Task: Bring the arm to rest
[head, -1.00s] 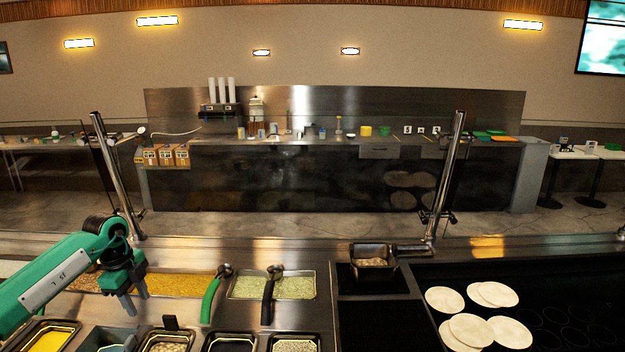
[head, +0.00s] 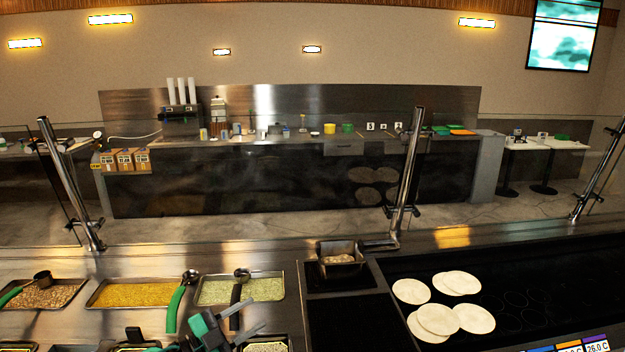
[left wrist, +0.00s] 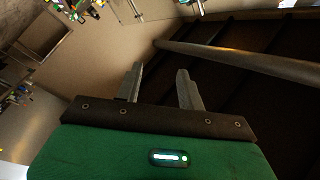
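My left gripper (head: 257,315) is at the bottom of the head view, in front of the green-topped food pan. Its two grey fingers point up and to the right and stand apart. In the left wrist view my left gripper (left wrist: 160,72) is also open, with nothing between the fingers. Part of the green arm behind it is cut off by the bottom edge. My right gripper does not show in either view.
Pans of brown (head: 45,294), yellow (head: 140,293) and pale green (head: 242,288) food line the counter, with handled ladles in them. A small square pan (head: 340,258) sits by the dark griddle (head: 540,285), which holds several tortillas (head: 438,320). Metal posts (head: 408,170) rise from the counter.

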